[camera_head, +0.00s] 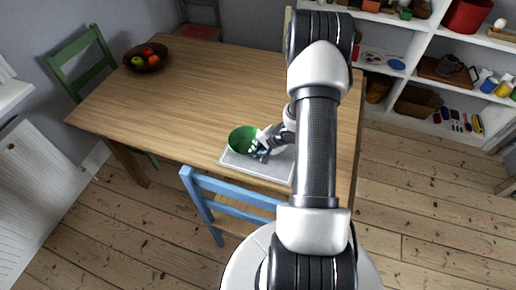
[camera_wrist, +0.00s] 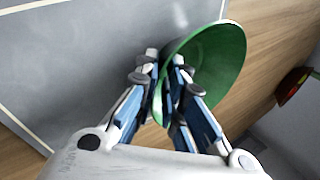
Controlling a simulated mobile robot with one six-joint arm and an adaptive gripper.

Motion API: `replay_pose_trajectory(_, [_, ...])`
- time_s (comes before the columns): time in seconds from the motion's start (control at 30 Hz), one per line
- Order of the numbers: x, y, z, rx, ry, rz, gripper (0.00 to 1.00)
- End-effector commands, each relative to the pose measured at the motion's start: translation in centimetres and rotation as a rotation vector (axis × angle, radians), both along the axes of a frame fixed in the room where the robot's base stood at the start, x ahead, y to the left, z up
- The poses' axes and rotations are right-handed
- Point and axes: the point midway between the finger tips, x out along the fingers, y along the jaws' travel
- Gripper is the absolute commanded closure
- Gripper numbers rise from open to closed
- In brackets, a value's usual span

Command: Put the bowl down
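A green bowl (camera_head: 241,138) is at the near edge of the wooden table, over or on a grey tray-like mat (camera_head: 270,172). My gripper (camera_head: 262,152) is at the bowl's right side. In the wrist view the fingers of my gripper (camera_wrist: 165,85) are closed on the wall of the green bowl (camera_wrist: 222,58), one on each side of the rim. The bowl looks tilted in that view, with the grey mat (camera_wrist: 70,60) beneath or beside it. I cannot tell whether the bowl touches the mat.
The wooden table (camera_head: 180,95) is mostly clear. A dark fruit bowl (camera_head: 146,64) stands at its far left. A blue chair (camera_head: 225,190) is at the near edge and a green chair (camera_head: 85,58) at the left. White shelves (camera_head: 430,60) with many items stand at the right.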

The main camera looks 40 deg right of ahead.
Motion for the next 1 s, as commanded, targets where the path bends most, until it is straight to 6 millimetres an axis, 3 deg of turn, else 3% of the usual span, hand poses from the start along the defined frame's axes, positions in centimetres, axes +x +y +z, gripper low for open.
replay_pose_trajectory(0.23, [0.0, 0.0, 0.0, 0.0, 0.0, 0.0, 0.72])
replay_pose_trajectory(0.57, [0.0, 0.0, 0.2, -0.001, -0.001, -0.001, 0.72])
replay_pose_trajectory(0.77, [-1.3, -0.3, 2.8, 0.0, 0.0, -0.001, 0.72])
replay_pose_trajectory(1.0, [-4.0, -0.9, 7.4, 0.0, 0.0, -0.004, 0.72])
